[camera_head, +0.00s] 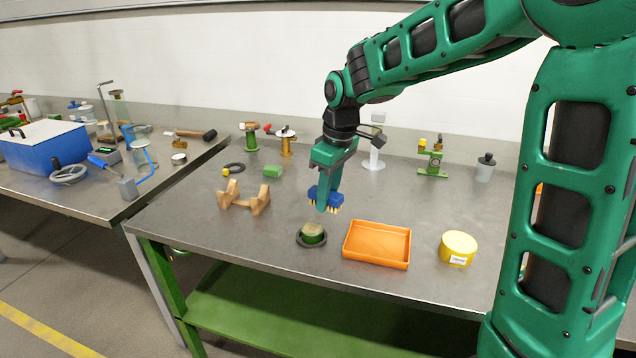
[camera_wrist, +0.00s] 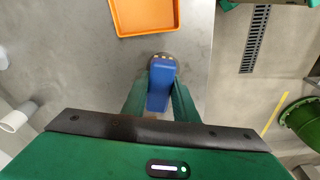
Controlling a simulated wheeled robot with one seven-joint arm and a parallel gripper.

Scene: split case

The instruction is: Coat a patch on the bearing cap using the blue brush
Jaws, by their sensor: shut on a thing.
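The blue brush (camera_head: 338,198) is in my gripper (camera_head: 323,203), bristles pointing down. It also shows between the two green fingers in the wrist view (camera_wrist: 160,92), with pale bristle tufts at its far end. The bearing cap seems to be the green round piece with a tan top (camera_head: 312,236), sitting in a dark ring on the table. The brush is above and slightly right of it in the head view, apart from it. In the wrist view the brush hides most of a dark round thing beneath. Any coating on the cap cannot be made out.
An orange tray (camera_head: 348,249) lies right of the cap, with a yellow round tin (camera_head: 459,246) further right. A wooden cradle (camera_head: 243,207) stands to the left. The table's front is clear.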

